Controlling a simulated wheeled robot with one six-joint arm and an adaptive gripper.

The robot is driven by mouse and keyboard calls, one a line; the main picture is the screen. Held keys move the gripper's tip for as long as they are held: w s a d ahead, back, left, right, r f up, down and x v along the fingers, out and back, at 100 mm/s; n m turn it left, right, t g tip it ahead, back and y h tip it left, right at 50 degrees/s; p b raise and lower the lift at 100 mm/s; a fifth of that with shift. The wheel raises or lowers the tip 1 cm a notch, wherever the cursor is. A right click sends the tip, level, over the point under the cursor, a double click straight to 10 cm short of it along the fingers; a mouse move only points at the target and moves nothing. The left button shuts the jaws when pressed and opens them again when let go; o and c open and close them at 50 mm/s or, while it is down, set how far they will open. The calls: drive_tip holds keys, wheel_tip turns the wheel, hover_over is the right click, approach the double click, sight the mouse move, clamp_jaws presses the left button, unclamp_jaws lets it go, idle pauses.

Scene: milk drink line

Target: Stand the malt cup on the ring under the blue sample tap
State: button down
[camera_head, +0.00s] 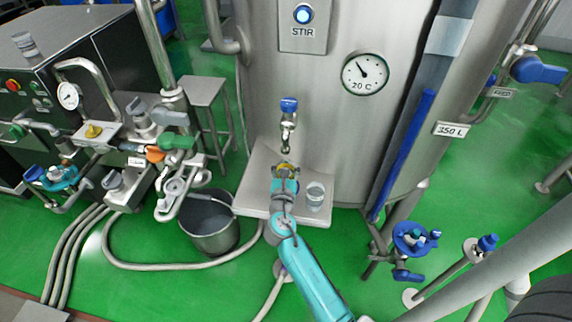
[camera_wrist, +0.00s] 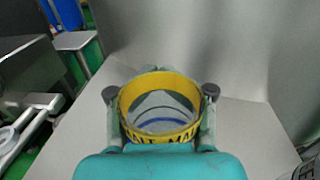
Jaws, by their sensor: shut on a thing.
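The malt cup (camera_wrist: 160,137) has a yellow band with dark lettering, partly readable as "MA". My gripper (camera_wrist: 160,94) is shut on it, one finger on each side. In the head view the cup's yellow band (camera_head: 286,168) shows at the end of my arm, over the steel shelf (camera_head: 252,193) and below the blue-handled tap (camera_head: 289,106). The cup looks roughly upright; a blue curved line shows inside it in the wrist view. I cannot tell whether its base touches the shelf. The ring is not clearly visible, likely hidden by the cup and gripper.
A clear cup (camera_head: 315,196) stands on the shelf just right of my gripper. The steel tank (camera_head: 330,130) rises behind the shelf. A grey bucket (camera_head: 210,235) stands on the floor to the left, near pipes and valves. The shelf's left part is bare.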

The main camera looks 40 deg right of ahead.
drive_tip(key=shift+c, duration=2.2)
unclamp_jaws()
drive_tip(key=shift+r, duration=0.1)
drive_tip(key=v, duration=1.2)
drive_tip(key=shift+a, duration=0.1)
